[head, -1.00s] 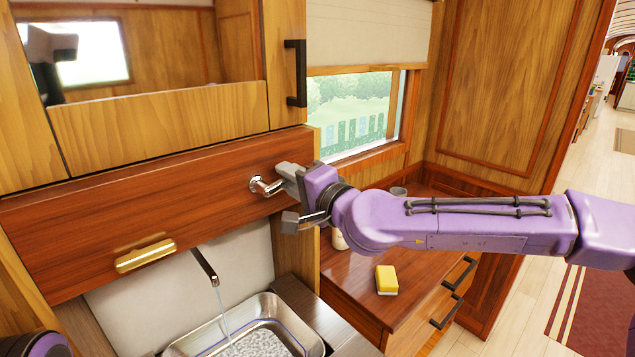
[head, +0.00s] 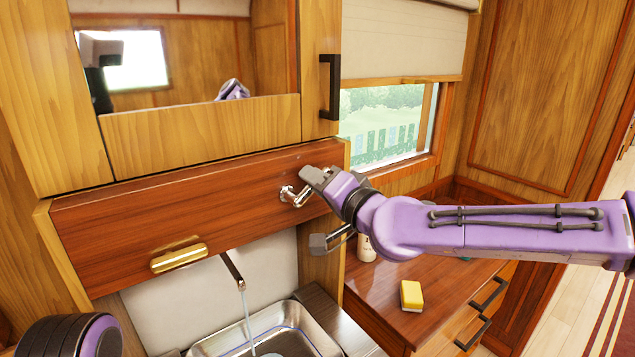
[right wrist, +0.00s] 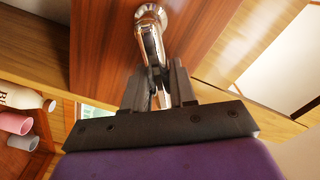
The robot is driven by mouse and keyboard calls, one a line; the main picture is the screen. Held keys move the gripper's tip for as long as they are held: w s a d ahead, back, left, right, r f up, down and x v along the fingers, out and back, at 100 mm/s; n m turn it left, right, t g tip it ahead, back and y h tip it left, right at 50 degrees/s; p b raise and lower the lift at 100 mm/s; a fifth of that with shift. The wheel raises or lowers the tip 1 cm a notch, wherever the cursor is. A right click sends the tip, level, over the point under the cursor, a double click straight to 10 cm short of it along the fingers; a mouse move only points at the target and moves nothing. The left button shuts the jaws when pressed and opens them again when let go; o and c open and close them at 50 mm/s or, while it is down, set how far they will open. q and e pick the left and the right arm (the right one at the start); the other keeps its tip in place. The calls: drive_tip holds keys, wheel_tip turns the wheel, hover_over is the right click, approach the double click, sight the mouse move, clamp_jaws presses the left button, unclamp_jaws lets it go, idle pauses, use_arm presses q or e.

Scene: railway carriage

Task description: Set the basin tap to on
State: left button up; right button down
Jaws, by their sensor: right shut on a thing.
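The basin tap's chrome lever (head: 289,194) sticks out from the reddish wood panel above the basin. In the right wrist view the lever (right wrist: 150,30) runs from its round mount down between my fingers. My right gripper (head: 310,184) is shut on the lever; its dark fingers also show in the right wrist view (right wrist: 159,92) and hide the lever's end. The dark spout (head: 232,268) comes out below the panel, and a thin stream of water falls from it into the steel basin (head: 312,328). My left gripper is out of view; only part of my left arm shows at bottom left.
A brass handle (head: 179,254) is on the panel left of the lever. A mirror cabinet with a black handle (head: 330,87) is above. A yellow sponge (head: 411,296) and a white bottle (head: 366,247) stand on the wooden counter (head: 375,290) at right, below my right arm.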

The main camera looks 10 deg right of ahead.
drive_tip(key=shift+f, duration=0.1)
drive_tip(key=c, duration=1)
unclamp_jaws()
drive_tip(key=shift+s+d, duration=0.2)
drive_tip(key=shift+s, duration=0.1)
drive_tip(key=b+v, duration=0.1)
drive_tip(key=v, duration=0.9)
drive_tip(key=shift+a, duration=0.1)
